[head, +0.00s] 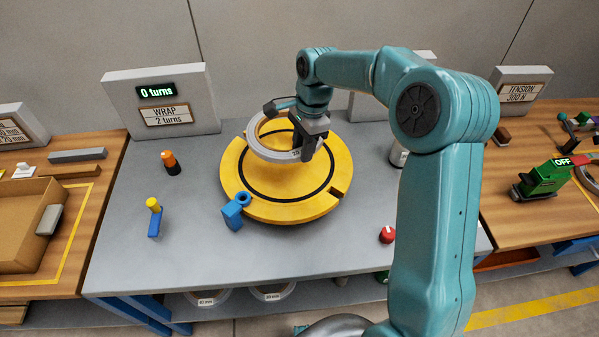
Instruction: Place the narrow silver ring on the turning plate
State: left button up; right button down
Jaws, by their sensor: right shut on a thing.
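The narrow silver ring (268,154) is over the back half of the round yellow turning plate (250,197). My right gripper (306,152) comes down from above and is shut on the ring's right side. The ring looks roughly level; I cannot tell whether it touches the plate or hangs just above it. The gripper hides part of the ring's right side. The plate has a black circle marked on its top and a notch at its right front edge. My left gripper is not in view.
A blue block (232,216) stands at the plate's front left edge. A blue tool with a yellow top (154,216), an orange-and-black piece (170,162) and a red button (387,235) are on the grey table. The table's front left is clear.

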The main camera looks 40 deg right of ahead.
aim_at(301, 184)
jog(key=f, duration=1)
jog(key=shift+w+f, duration=0.2)
jog(key=shift+f, duration=0.2)
jog(key=shift+s+r, duration=0.1)
jog(key=shift+r, duration=0.05)
jog(key=shift+f, duration=0.25)
jog(key=c, duration=0.8)
grip_release()
jog(key=shift+r, duration=0.1)
jog(key=r, duration=0.4)
jog(key=d+r, duration=0.1)
jog(key=r, duration=0.7)
jog(key=shift+s+d, duration=0.15)
jog(key=shift+d, duration=0.2)
